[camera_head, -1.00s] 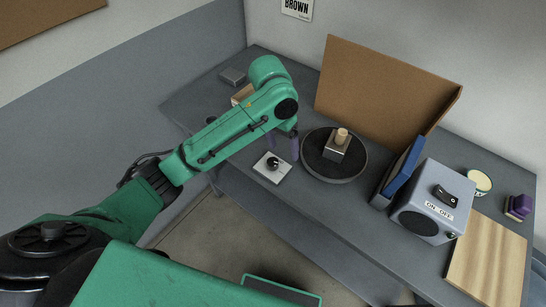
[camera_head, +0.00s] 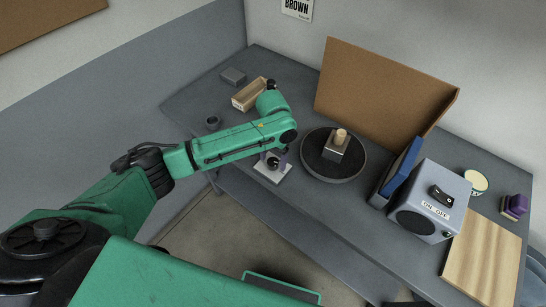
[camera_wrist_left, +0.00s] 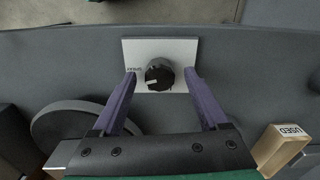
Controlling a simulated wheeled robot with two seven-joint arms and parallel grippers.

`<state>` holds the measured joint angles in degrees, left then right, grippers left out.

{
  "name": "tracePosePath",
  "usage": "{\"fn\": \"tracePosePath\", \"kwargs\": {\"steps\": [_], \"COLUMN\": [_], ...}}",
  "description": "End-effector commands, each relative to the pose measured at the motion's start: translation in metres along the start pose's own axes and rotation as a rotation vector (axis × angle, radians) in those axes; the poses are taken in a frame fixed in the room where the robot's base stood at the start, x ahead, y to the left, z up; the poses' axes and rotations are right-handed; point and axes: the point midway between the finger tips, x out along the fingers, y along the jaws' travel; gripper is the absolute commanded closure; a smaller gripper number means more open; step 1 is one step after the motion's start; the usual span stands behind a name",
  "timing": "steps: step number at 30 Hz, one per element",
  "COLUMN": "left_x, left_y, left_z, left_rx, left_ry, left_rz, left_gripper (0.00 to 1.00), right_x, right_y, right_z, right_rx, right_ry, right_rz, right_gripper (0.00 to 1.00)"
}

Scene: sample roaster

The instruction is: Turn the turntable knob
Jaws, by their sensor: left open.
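The turntable knob (camera_wrist_left: 159,75) is a black dial with a white mark, on a pale square plate (camera_wrist_left: 128,50) at the table's front edge. In the head view the knob (camera_head: 273,163) shows partly behind my left gripper's fingers. My left gripper (camera_wrist_left: 160,80) is open, its two purple fingers on either side of the knob with gaps visible; I cannot tell their exact height. It also shows in the head view (camera_head: 274,158). My right gripper is not in view.
A brown panel (camera_head: 380,85) stands behind the turntable. A grey switch box (camera_head: 425,190), a blue panel (camera_head: 403,165) and a wooden board (camera_head: 483,255) are at right. A wooden box (camera_head: 250,95), a small cup (camera_head: 213,123) and a grey block (camera_head: 233,76) are at left.

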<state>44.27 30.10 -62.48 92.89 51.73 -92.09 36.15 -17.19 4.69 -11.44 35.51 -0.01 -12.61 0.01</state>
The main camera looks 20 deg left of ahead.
Motion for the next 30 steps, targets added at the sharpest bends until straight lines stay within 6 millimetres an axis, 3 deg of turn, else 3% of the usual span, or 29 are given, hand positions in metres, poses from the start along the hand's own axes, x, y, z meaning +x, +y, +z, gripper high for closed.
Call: {"fn": "tracePosePath", "kwargs": {"steps": [6, 8, 12, 13, 17, 22, 30], "left_x": [0.001, 0.001, 0.001, 0.001, -0.002, -0.004, 0.0], "left_y": [0.0, 0.0, 0.0, 0.0, 0.0, 0.001, 0.0], "left_z": [0.0, 0.0, 0.0, 0.0, 0.0, 0.0, -0.001], "left_rx": [0.0, 0.0, 0.0, 0.0, 0.025, 0.193, 0.27], "left_ry": [0.001, 0.001, 0.001, 0.001, 0.0, -0.001, 0.003], "left_rz": [0.0, 0.0, 0.0, 0.0, 0.0, 0.001, 0.0], "left_gripper": [0.23, 0.42, 0.96, 1.0, 1.0, 1.0, 1.0], "right_x": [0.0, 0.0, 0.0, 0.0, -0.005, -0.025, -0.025], "right_y": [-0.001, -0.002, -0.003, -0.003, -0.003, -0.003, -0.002], "right_z": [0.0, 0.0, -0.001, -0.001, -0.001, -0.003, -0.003], "right_rx": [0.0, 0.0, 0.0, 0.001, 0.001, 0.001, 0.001], "right_ry": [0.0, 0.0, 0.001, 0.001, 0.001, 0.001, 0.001], "right_rz": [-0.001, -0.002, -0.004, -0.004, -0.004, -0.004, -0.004], "right_gripper": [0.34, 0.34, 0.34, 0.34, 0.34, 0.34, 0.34]}}
